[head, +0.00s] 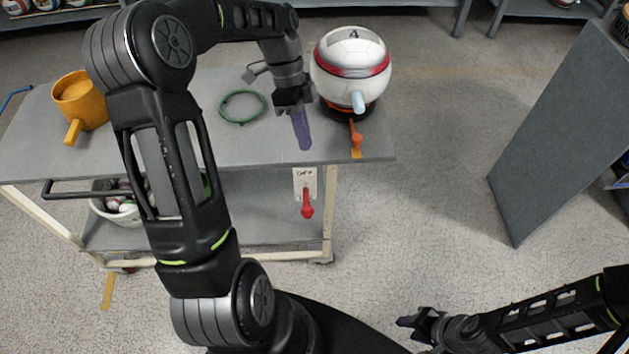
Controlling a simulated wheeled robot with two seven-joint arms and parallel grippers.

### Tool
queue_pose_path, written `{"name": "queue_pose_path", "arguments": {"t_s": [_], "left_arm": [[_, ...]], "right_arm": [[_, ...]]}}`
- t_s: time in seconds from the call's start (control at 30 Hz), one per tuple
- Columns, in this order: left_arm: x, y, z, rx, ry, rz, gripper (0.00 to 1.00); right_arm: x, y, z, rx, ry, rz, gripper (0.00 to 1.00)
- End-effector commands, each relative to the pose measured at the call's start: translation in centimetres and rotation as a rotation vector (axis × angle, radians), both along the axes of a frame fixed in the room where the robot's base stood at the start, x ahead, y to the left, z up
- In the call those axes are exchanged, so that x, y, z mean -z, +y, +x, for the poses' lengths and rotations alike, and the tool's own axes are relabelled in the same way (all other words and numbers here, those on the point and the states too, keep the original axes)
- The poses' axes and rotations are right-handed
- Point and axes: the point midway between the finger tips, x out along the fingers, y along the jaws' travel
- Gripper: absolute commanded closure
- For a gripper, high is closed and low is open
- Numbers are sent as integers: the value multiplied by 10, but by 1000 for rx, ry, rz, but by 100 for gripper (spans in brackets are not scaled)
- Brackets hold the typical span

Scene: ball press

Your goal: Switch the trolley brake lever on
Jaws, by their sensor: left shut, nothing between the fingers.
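The trolley (180,145) has a grey top and a cream frame. Its red brake lever (307,204) hangs down from a pale plate (305,181) marked "OFF" below the front edge, near the right leg. My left gripper (302,135) is over the right part of the trolley top, pointing down, with its purplish fingers shut and empty. It is above and behind the lever and apart from it. My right gripper (408,321) is low at the bottom right, over the floor and away from the trolley; its opening is hard to make out.
A white ball with a red band and a "4" (352,48) sits on a dark base beside my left gripper, with an orange handle (356,138) in front. A green ring (243,106) and orange mug (82,100) lie left. A grey panel (560,130) stands right.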

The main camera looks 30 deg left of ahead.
Motion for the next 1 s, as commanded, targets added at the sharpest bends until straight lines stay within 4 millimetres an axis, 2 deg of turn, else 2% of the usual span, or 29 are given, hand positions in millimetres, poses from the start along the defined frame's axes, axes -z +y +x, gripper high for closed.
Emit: {"name": "queue_pose_path", "arguments": {"t_s": [0.27, 0.43, 0.57, 0.9, 1.0], "left_arm": [[2, -1, -1, -1, 1, 0, 100], [14, -6, -4, 0, 3, -1, 100], [32, -13, -8, 0, 5, -2, 100], [94, -38, -21, 0, 4, -1, 100], [100, -40, -35, -1, 3, -1, 100]], "right_arm": [[0, 0, 0, 0, 0, 0, 64], [-2, 0, 0, 0, 0, 0, 64], [-4, 0, 0, 0, 0, 0, 64], [-13, 0, 0, 0, 1, 0, 64], [-18, 0, 0, 0, 1, 0, 64]]}}
